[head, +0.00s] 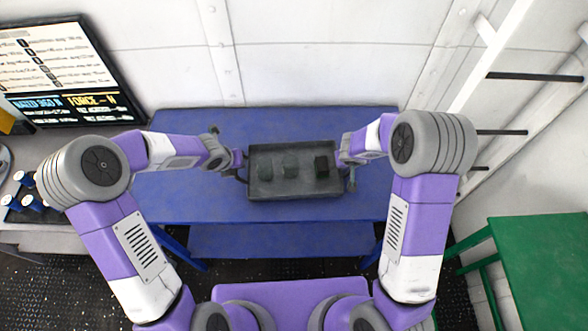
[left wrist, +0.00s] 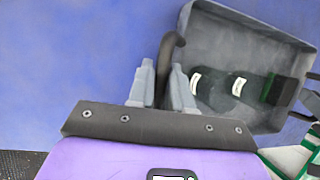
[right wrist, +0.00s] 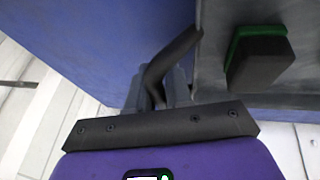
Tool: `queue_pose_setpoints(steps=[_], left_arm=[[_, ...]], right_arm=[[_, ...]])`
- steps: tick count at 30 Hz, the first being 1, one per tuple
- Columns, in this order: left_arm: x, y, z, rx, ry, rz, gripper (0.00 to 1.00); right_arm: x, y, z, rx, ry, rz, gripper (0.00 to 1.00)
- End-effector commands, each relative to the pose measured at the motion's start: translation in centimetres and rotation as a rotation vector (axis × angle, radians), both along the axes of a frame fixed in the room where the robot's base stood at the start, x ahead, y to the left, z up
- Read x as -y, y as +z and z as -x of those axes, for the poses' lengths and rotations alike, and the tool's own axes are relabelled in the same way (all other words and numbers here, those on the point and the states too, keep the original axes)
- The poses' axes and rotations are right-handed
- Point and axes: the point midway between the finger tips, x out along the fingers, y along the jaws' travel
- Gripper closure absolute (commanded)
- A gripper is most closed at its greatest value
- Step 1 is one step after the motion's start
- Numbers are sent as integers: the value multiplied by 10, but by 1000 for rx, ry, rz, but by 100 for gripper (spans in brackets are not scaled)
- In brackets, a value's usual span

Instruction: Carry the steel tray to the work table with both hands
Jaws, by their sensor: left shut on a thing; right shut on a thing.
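The grey steel tray (head: 262,189) is over the blue work table (head: 170,195), and I cannot tell whether it rests on the top or hangs just above it. My left gripper (head: 240,168) is shut on the handle at the tray's left end, a dark bar that shows in the left wrist view (left wrist: 170,55). My right gripper (head: 348,165) is shut on the right handle, which shows in the right wrist view (right wrist: 165,65).
A green table (head: 540,255) stands at the lower right. The blue table is clear on both sides of the tray.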

Motion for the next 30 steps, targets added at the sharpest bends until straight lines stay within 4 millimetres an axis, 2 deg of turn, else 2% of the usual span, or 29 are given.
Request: queue_pose_setpoints(steps=[17, 30], left_arm=[[0, 5, 0, 2, 0, 1, 100], [0, 40, 0, 2, 0, 1, 100]], right_arm=[[0, 5, 0, 2, 0, 0, 100], [0, 40, 0, 2, 0, 0, 100]])
